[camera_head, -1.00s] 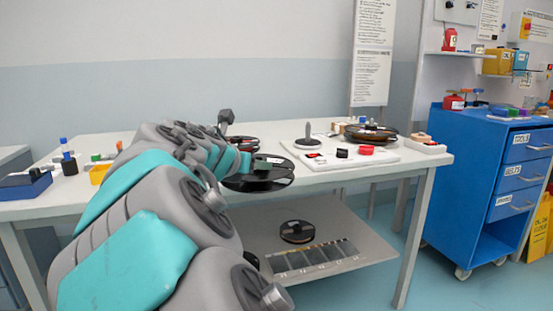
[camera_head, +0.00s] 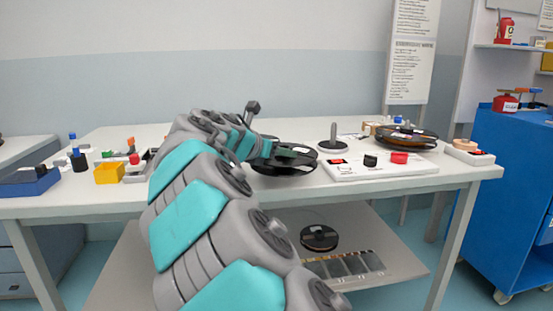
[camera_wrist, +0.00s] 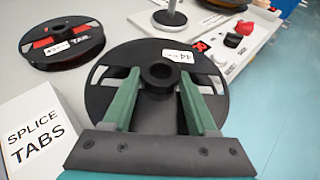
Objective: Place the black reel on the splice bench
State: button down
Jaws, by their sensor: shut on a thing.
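The black reel (camera_wrist: 215,105) is flat between the green fingers of my gripper (camera_wrist: 160,88), which are shut on its hub. A white label with partly readable print is on its upper flange. In the head view the black reel (camera_head: 290,168) is over the white-topped bench (camera_head: 110,205), right of its middle. I cannot tell whether it touches the top. My gripper (camera_head: 272,150) reaches it from the left, its fingers partly hidden. A second dark reel with red parts and a "TAIL" label (camera_wrist: 62,42) lies at upper left in the wrist view.
A splice tabs box (camera_wrist: 42,130) is left of the held reel. A spindle (camera_head: 333,140), a white control panel (camera_head: 375,168) and a brown-black reel (camera_head: 407,137) are to the right. A yellow bin (camera_head: 109,174) and blue tray (camera_head: 28,184) stand left. Another reel (camera_head: 319,237) is on the lower shelf.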

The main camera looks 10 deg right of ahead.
jog(key=w, duration=0.5)
jog(key=shift+a+f, duration=0.1)
jog(key=shift+f, duration=1.85)
jog(key=shift+f, duration=0.15)
jog(key=shift+c, duration=0.9)
grip_release()
jog(key=shift+s+a+r, duration=0.1)
jog(key=shift+a+r, duration=0.1)
jog(key=shift+r, duration=0.05)
jog(key=v, duration=1.1)
jog(key=shift+s+a+r, duration=0.1)
jog(key=shift+s+r, duration=0.05)
jog(key=shift+s, duration=0.05)
